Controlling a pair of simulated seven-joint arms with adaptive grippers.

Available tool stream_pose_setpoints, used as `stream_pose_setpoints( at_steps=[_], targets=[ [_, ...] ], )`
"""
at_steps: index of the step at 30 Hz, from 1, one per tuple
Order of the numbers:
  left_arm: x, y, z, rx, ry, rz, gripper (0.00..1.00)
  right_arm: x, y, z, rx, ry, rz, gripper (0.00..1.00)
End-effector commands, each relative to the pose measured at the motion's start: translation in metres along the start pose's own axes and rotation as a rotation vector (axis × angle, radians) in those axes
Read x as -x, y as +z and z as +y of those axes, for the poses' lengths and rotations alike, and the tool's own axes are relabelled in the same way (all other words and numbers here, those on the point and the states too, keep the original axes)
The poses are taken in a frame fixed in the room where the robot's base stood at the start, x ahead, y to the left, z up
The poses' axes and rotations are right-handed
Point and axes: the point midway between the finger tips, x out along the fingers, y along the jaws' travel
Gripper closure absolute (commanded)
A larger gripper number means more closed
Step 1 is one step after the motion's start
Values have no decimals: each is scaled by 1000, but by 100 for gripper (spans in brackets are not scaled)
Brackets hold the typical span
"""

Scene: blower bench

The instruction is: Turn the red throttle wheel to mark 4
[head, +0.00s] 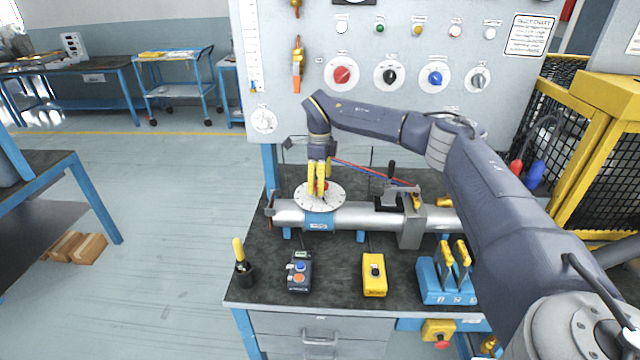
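The red throttle wheel (326,186) is a small red knob at the centre of a round white dial plate (337,199), on top of a horizontal grey pipe. Only a bit of its red shows, because the yellow fingers cover most of it. My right gripper (318,190) points down over the dial with its fingertips at the wheel. The fingers are close together, but I cannot tell whether they grip the wheel or stand open around it. The dial has dark marks at its rim, too small to read. My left gripper is not in view.
The pipe (357,217) runs across the dark bench (335,288). In front stand a yellow-handled tool (239,252), a grey button box (299,271), a yellow switch box (374,275) and a blue lever unit (445,285). A knob panel (300,105) rises behind.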

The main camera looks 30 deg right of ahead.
Motion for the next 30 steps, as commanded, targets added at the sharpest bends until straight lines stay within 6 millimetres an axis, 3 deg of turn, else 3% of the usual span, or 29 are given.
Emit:
stream_pose_setpoints(
  at_steps=[15, 30],
  targets=[
    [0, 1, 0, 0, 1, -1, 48, -7, 0, 0, -1, 0, 0, 30],
    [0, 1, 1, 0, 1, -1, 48, -7, 0, 0, -1, 0, 0, 87]
  ],
)
